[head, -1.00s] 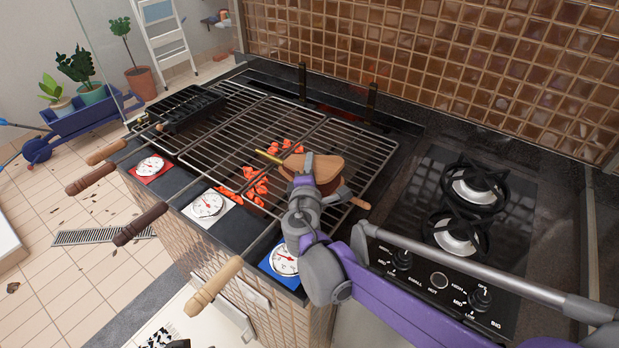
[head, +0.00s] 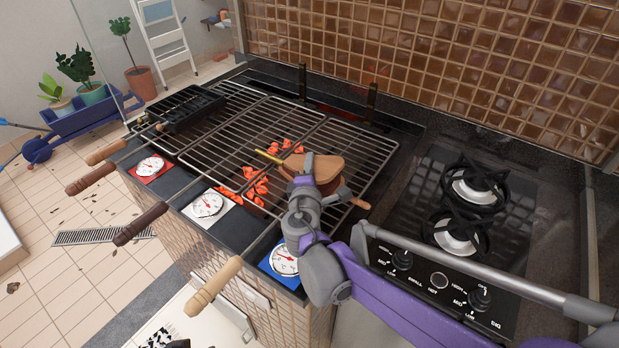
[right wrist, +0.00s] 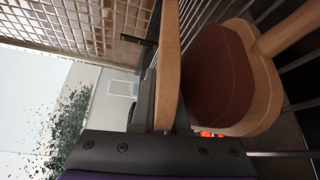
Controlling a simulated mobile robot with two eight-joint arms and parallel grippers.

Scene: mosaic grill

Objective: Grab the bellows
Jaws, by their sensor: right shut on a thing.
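The bellows (head: 322,166), with tan wooden boards, a dark red-brown middle and a yellowish nozzle, is at the right part of the grill grate (head: 268,140). Its nozzle points left and a wooden handle sticks out at the lower right. My right gripper (head: 309,165) is shut on the bellows. In the right wrist view, one wooden board of the bellows (right wrist: 167,70) lies at the fingers, with the dark red body and other board beside it. Whether the bellows touches the grate cannot be told. My left gripper is not in view.
Orange-red coals (head: 257,183) glow under the grate. Several wooden-handled rods (head: 213,287) stick out over the front edge. A two-burner gas hob (head: 455,232) lies to the right, and a tiled wall (head: 440,60) stands behind. A black grill basket (head: 182,108) sits at the far left.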

